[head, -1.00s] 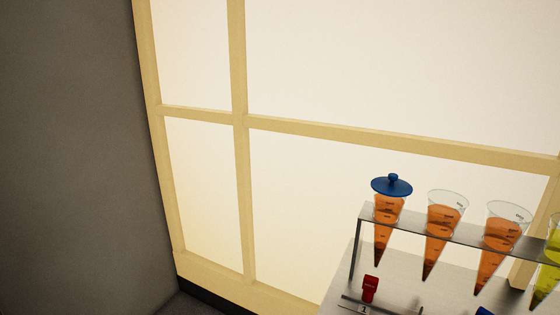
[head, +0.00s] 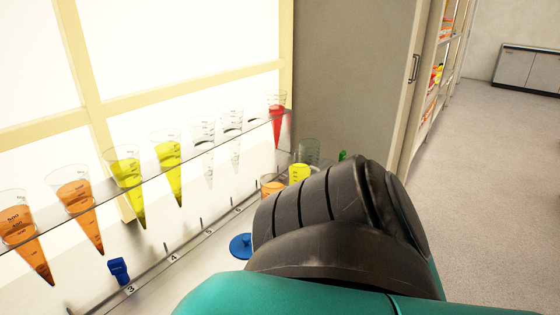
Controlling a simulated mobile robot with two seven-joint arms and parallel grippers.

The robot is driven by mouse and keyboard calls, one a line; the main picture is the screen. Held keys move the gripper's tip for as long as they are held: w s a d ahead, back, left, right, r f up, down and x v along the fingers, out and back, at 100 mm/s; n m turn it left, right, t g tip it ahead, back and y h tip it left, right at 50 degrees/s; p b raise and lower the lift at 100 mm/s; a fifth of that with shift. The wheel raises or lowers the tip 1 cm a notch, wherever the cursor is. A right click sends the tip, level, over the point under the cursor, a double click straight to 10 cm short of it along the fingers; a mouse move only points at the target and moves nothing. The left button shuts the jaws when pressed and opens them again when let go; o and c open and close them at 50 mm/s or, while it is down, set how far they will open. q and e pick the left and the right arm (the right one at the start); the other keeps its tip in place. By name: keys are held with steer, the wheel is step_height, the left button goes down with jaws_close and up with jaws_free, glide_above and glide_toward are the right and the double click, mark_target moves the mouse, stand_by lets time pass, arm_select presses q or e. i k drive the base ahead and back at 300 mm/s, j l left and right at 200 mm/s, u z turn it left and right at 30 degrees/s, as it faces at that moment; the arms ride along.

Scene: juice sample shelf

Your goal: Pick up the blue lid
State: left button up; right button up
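A blue lid (head: 239,247), a round disc with a small knob, lies on the pale bench below the shelf in the head view. Its right side is close to a dark, ribbed link of one of my arms, which covers part of the bench. Neither gripper shows in this view, so I cannot tell what either holds. The blue lid seen earlier on an orange cone is outside the present view.
A clear shelf (head: 85,202) holds several cones, orange, yellow, empty and red (head: 277,112). A blue tap-like piece (head: 118,270) stands below it by a numbered rail. Beakers, including a yellow one (head: 299,174), stand behind my arm. Open floor (head: 490,190) lies right.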

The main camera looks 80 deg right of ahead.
mark_target(240, 246)
steer(key=z, duration=2.2)
